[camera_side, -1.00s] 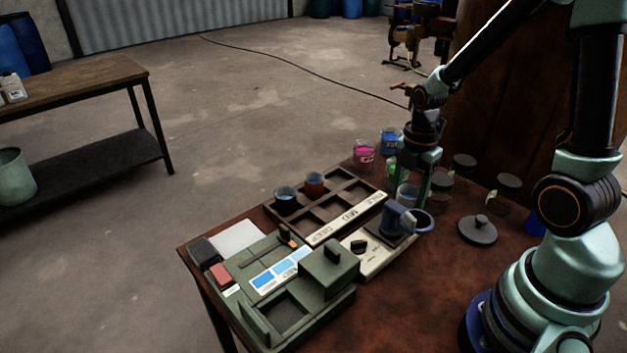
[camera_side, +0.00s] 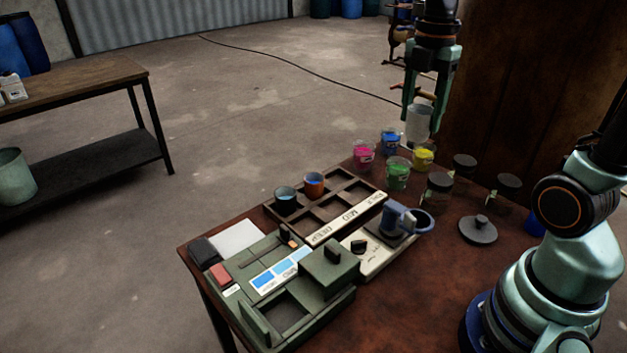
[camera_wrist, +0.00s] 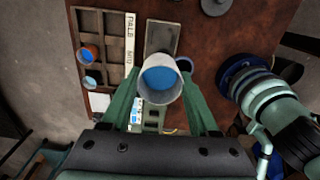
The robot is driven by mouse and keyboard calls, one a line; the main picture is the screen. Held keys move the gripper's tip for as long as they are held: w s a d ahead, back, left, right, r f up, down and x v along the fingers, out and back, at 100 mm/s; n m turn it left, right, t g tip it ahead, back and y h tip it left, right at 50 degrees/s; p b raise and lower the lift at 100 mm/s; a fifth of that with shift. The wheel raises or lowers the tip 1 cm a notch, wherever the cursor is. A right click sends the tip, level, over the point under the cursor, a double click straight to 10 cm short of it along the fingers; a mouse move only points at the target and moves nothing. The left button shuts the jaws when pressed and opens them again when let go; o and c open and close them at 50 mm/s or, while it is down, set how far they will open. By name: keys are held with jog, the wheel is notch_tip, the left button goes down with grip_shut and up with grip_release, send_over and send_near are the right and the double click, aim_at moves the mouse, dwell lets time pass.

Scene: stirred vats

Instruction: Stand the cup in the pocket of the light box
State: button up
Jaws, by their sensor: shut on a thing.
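My gripper (camera_side: 428,112) is shut on a pale cup (camera_side: 419,124), raised above the far right part of the table. The cup looks nearly upright. In the wrist view the cup (camera_wrist: 186,66) sits between the fingers (camera_wrist: 160,98), and blue liquid shows inside it. The green box (camera_side: 325,295), apparently the light box, stands at the table's front left, well away from the cup. It has an open square recess (camera_side: 286,314), a raised block beside it and a strip of blue swatches (camera_side: 278,275). In the wrist view my gripper and the cup hide most of this box.
A compartment tray (camera_side: 343,221) holds two cups with blue liquid (camera_side: 286,200) (camera_side: 314,184). A device with a dark knob (camera_side: 372,258) carries a blue-grey part with a ring. Several colour jars (camera_side: 397,175), dark-lidded jars (camera_side: 438,192) and a dark lid (camera_side: 478,230) stand to the right.

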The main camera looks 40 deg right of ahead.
jog(key=w+a+n, duration=0.3)
jog(key=a+n, duration=0.1)
jog(key=a, duration=0.4)
jog(key=a+n, duration=0.2)
jog(key=a, duration=0.1)
jog(key=a+n, duration=0.1)
jog(key=a, duration=0.2)
jog(key=a+n, duration=0.2)
jog(key=a, duration=0.2)
jog(key=shift+w+f+n, duration=0.3)
jog(key=shift+f, duration=0.05)
jog(key=s+a+f+n, duration=0.15)
jog(key=a+n, duration=0.25)
jog(key=a, duration=0.4)
jog(key=s+a+n, duration=0.3)
jog(key=a+n, duration=0.1)
jog(key=a, duration=0.3)
jog(key=f, duration=1.9)
jog(key=shift+s+a+f, duration=0.15)
jog(key=shift+a+f, duration=0.05)
jog(key=shift+f, duration=0.05)
jog(key=shift+f, duration=0.1)
jog(key=o, duration=1.1)
